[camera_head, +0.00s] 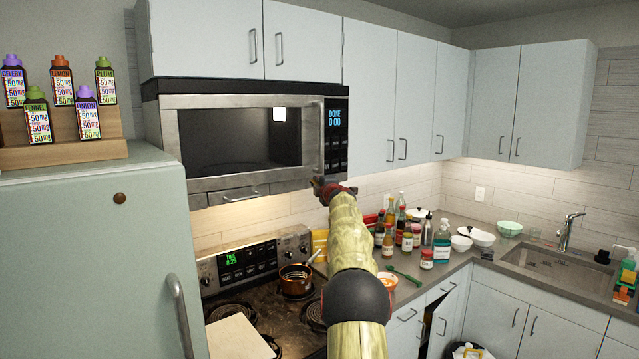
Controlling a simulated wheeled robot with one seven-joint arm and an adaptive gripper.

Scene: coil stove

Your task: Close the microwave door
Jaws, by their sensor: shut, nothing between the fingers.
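The microwave (168,103) hangs under the upper cabinets, above the stove. Its door (238,139) has a dark window and a vertical handle (322,135) at the right edge. The door looks flush or nearly flush with the body; I cannot tell whether a small gap is left. The display reads "DONE 0:00". My gripper (319,186) is shut and empty at the door's lower right corner, just under the handle. I cannot tell whether it touches the door. My arm hides part of the counter and stove behind it.
A copper pot (295,281) stands on the coil stove (238,295) below. Several bottles and bowls crowd the counter (455,232) to the right. A green fridge (95,265) with a bottle rack (65,152) on top stands at the left.

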